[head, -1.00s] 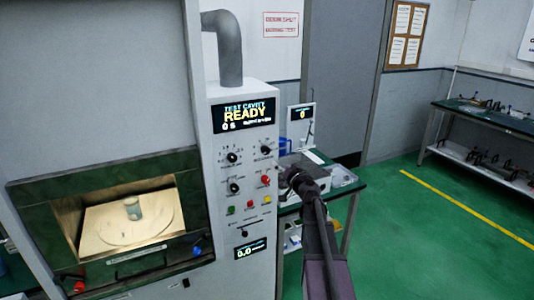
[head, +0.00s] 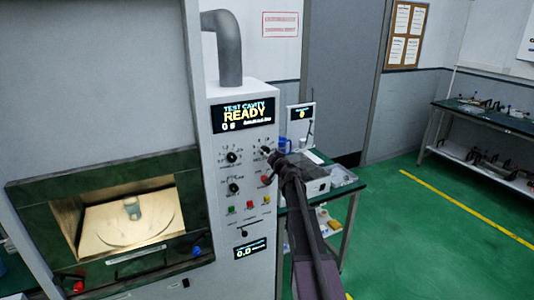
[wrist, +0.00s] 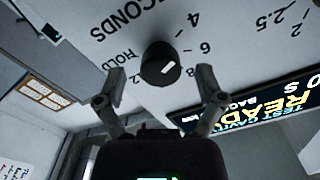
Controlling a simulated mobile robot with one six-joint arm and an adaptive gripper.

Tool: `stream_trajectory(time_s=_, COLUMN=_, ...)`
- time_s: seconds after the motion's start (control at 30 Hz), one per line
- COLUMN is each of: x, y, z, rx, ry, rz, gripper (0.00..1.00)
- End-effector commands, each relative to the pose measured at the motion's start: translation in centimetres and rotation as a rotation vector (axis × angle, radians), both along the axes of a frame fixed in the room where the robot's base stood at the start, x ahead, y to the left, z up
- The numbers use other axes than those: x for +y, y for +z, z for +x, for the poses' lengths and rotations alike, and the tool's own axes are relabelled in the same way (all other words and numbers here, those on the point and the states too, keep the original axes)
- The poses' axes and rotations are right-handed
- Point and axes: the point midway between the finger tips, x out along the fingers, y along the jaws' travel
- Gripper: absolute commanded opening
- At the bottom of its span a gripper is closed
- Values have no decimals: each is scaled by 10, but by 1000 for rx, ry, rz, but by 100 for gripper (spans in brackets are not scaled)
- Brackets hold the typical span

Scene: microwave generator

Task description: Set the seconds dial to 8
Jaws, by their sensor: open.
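The seconds dial is a black round knob (wrist: 160,64) with a white mark on its face, in the middle of the wrist view. "SECONDS", "HOLD" and the numbers 4, 6 and 8 are printed around it. I cannot tell exactly which number the mark points at. In the head view the dial (head: 265,149) is at the upper right of the control panel, just left of my gripper (head: 274,157). In the wrist view my gripper (wrist: 160,80) is open, its fingers apart on either side of the dial, holding nothing. Contact cannot be told.
The display (head: 243,114) above the panel reads "TEST CAVITY READY" and 0 S. Other black dials (head: 232,157) and colored buttons (head: 231,211) sit close by. A lit cavity (head: 130,220) with a cup is at left. A green bench (head: 350,188) stands behind my arm.

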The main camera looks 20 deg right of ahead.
Motion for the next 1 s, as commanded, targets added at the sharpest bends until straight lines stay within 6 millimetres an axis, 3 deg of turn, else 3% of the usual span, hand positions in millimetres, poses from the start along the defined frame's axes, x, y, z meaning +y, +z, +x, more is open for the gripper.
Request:
stream_trajectory(time_s=0.17, x=1, y=0, z=11, rx=0, ry=0, rz=0, gripper=88)
stream_trajectory(time_s=0.5, x=1, y=0, z=13, rx=0, ry=0, rz=0, gripper=88)
stream_trajectory(time_s=0.53, x=1, y=0, z=13, rx=0, ry=0, rz=0, gripper=85)
stream_trajectory(time_s=0.57, x=1, y=0, z=13, rx=0, ry=0, rz=0, gripper=76)
stream_trajectory(time_s=0.8, x=1, y=0, z=13, rx=0, ry=0, rz=0, gripper=6)
stream_trajectory(time_s=1.0, x=-1, y=0, z=13, rx=0, ry=-1, rz=3, gripper=6)
